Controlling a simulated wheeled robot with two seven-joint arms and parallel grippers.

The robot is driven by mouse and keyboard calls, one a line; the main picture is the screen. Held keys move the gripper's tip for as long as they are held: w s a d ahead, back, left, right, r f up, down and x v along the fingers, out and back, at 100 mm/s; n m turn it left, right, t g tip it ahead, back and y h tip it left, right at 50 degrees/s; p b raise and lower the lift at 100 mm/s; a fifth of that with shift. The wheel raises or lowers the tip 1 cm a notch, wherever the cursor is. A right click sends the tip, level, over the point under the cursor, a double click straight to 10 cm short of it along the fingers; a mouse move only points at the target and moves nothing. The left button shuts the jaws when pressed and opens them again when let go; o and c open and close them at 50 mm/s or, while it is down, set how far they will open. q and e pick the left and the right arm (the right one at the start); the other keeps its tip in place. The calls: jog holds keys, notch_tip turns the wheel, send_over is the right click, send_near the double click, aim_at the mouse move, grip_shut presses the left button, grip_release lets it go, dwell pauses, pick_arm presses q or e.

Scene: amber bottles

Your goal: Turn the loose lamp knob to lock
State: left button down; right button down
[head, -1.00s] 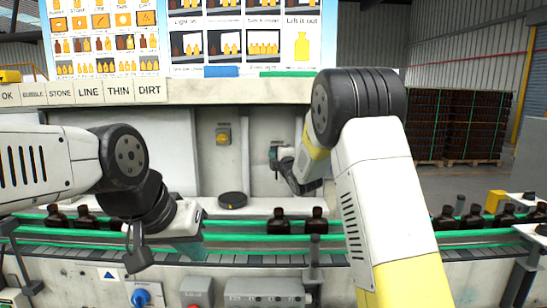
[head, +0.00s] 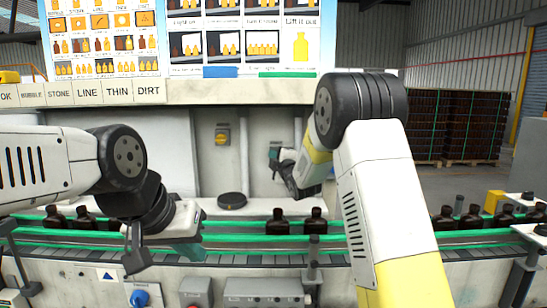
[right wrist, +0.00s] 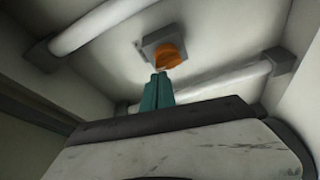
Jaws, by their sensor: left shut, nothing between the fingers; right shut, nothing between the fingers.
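An orange knob (right wrist: 168,54) on a grey square plate sits on the pale wall between two pipes in the right wrist view. The teal fingers of my right gripper (right wrist: 158,78) are together and empty, their tips at or just short of the knob; I cannot tell if they touch. In the head view my right gripper (head: 274,156) is at the back wall and hides most of that knob. A second, yellow-orange knob (head: 222,136) shows on the wall to its left. My left gripper (head: 188,254) is shut and empty, low over the conveyor.
A green-railed conveyor (head: 250,238) carries dark bottles (head: 278,222) across the front. A round black disc (head: 232,200) lies on the ledge below the knobs. Wall pipes (head: 243,150) flank the right gripper. A picture board (head: 250,35) hangs above.

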jog(key=shift+d+m, duration=0.15)
jog(key=shift+m, duration=0.15)
jog(key=m+t, duration=0.1)
jog(key=m, duration=0.2)
jog(key=d+m+t+h, duration=0.1)
jog(key=m, duration=0.5)
jog(key=shift+d+t+h, duration=0.3)
jog(key=shift+t+h, duration=0.1)
dwell(0.5)
